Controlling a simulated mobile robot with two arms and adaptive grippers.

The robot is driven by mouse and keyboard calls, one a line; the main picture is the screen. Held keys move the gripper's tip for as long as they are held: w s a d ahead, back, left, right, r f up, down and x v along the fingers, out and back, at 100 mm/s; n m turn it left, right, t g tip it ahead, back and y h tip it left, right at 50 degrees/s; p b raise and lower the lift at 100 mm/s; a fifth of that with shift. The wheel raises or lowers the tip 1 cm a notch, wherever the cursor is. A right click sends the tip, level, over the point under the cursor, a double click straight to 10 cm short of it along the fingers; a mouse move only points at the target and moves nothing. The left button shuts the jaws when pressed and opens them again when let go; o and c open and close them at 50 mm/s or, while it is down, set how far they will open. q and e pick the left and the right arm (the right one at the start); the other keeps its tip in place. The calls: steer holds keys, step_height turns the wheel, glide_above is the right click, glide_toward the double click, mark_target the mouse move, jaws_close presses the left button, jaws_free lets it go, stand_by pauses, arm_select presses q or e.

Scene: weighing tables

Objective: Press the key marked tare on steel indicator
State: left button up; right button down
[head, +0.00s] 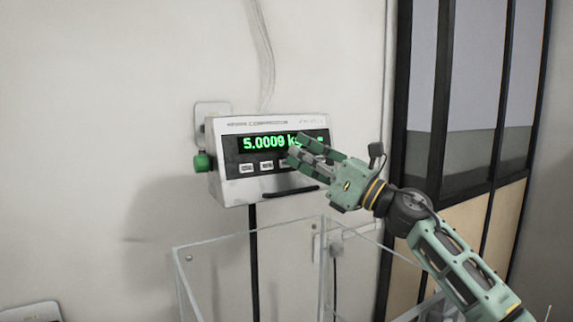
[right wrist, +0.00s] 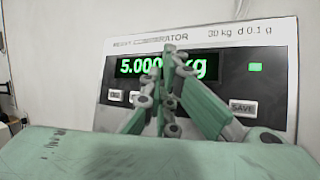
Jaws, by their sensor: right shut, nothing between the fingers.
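In the right wrist view the indicator (right wrist: 280,50) fills the background, and the shut fingers (right wrist: 172,52) cover the middle keys. A key marked SAVE (right wrist: 243,107) shows at right. I cannot make out the tare mark or tell contact.
A clear-walled box (head: 205,243) stands below the indicator. A green knob (head: 202,162) sits on the indicator's left side. A dark-framed glass partition (head: 430,90) rises at the right behind my right arm. A pale device (head: 30,312) shows at the lower left.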

steer(key=shift+w+a+f, duration=0.1)
steer(key=shift+w+a, duration=0.1)
steer(key=shift+w, duration=0.1)
stand_by(0.5)
steer(key=shift+s+d, duration=0.4)
steer(key=shift+s, duration=0.25)
steer(key=s+d, duration=0.1)
steer(key=s+r, duration=0.1)
steer(key=s+d, duration=0.1)
steer(key=s, duration=0.1)
steer(key=shift+d+r+p, duration=0.3)
steer(key=shift+r+p, duration=0.05)
steer(key=shift+p, duration=0.05)
stand_by(0.8)
